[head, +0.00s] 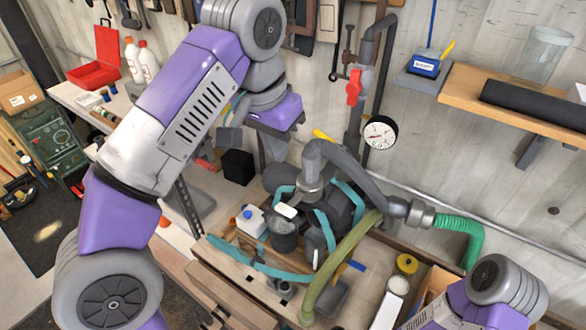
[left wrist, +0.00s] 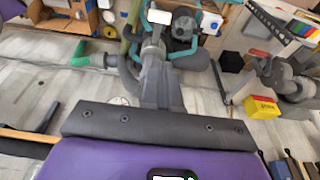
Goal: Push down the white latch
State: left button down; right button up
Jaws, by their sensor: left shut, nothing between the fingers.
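The white latch (head: 286,211) is a small, pale, rounded piece in front of the bent grey pipe, above a dark canister. In the left wrist view the white latch (left wrist: 160,17) shows near the top edge, just beyond my fingertips. My left gripper (head: 279,156) reaches down behind and above the latch. Its fingers are partly hidden in the head view. In the left wrist view my left gripper (left wrist: 153,55) is shut with nothing held. I cannot tell whether it touches the latch. Only part of my right arm shows at lower right; its gripper is out of view.
The grey pipe (head: 345,169) crosses close by and joins a green hose (head: 460,226). A pressure gauge (head: 380,132) and a red valve handle (head: 354,87) are on the wall pipework. A white bottle with a blue cap (head: 249,222) stands left of the canister (head: 284,238).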

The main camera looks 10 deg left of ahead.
aim_at(286, 208)
pick_arm(q)
jog(key=b+x, duration=0.1)
jog(key=x, duration=0.3)
jog(key=s+b+x, duration=0.1)
jog(key=b+x, duration=0.1)
jog(key=x, duration=0.2)
jog(key=s+b+x, duration=0.1)
jog(key=x, duration=0.2)
jog(key=shift+a+f, duration=0.2)
jog(key=shift+f, duration=0.45)
jog(key=shift+s+f+b, duration=0.2)
jog(key=shift+f+b, duration=0.1)
jog(key=shift+f, duration=0.3)
pick_arm(e)
jog(key=f, duration=0.2)
jog(key=s+f, duration=0.1)
jog(key=f, duration=0.1)
jog(key=shift+f, duration=0.1)
jog(key=shift+s+f, duration=0.1)
